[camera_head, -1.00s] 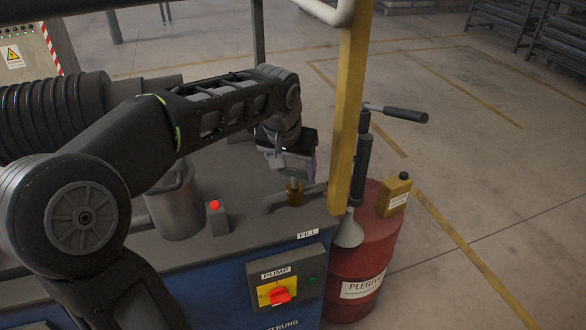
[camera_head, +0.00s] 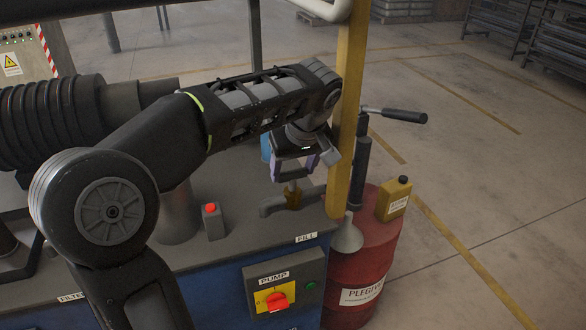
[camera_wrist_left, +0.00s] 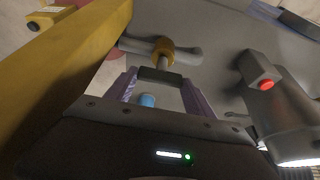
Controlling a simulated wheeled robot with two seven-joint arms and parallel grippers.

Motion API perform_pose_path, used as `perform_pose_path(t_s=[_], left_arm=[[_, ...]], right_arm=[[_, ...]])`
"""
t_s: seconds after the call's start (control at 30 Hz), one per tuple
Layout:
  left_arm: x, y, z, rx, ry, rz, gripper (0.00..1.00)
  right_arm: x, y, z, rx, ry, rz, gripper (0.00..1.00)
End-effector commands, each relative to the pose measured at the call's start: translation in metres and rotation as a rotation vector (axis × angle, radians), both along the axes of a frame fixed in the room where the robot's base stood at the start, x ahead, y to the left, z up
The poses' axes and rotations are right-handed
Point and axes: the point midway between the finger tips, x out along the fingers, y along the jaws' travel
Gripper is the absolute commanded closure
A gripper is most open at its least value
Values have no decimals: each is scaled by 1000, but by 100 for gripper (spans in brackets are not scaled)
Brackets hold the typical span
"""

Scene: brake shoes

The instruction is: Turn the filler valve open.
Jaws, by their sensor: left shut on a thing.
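The filler valve has a brass body (camera_head: 293,198) on a grey pipe at the right end of the bench top, behind the FILL label (camera_head: 306,238). It also shows in the left wrist view (camera_wrist_left: 161,52), with a stem leading to a dark crosspiece (camera_wrist_left: 160,75) between my fingers. My left gripper (camera_head: 296,170) is right above the brass body, its two purple fingers pointing down and shut on the valve handle. A blue piece (camera_head: 266,148) shows just left of the gripper, and a blue end (camera_wrist_left: 148,100) shows between the fingers. My right gripper is out of view.
A yellow post (camera_head: 346,130) stands close on the right of my gripper. A red button box (camera_head: 213,222) and a grey cylinder (camera_head: 178,212) stand left of the valve. A red drum (camera_head: 365,245) with a yellow can (camera_head: 394,199) is beyond the bench's right end.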

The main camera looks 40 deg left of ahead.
Motion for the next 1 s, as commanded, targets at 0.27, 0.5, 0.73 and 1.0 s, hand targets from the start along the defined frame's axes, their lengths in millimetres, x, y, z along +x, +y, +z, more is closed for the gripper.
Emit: perform_pose_path(t_s=[0.27, 0.5, 0.73, 1.0], left_arm=[[0, 0, 0, -1, -2, 11, 79], [0, 0, 0, -2, -1, 11, 30], [0, 0, 0, -2, -1, 9, 16], [0, -1, 3, -1, -1, 9, 16]], right_arm=[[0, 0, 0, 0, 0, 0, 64], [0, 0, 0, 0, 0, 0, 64], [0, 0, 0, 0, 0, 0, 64], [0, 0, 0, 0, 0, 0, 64]])
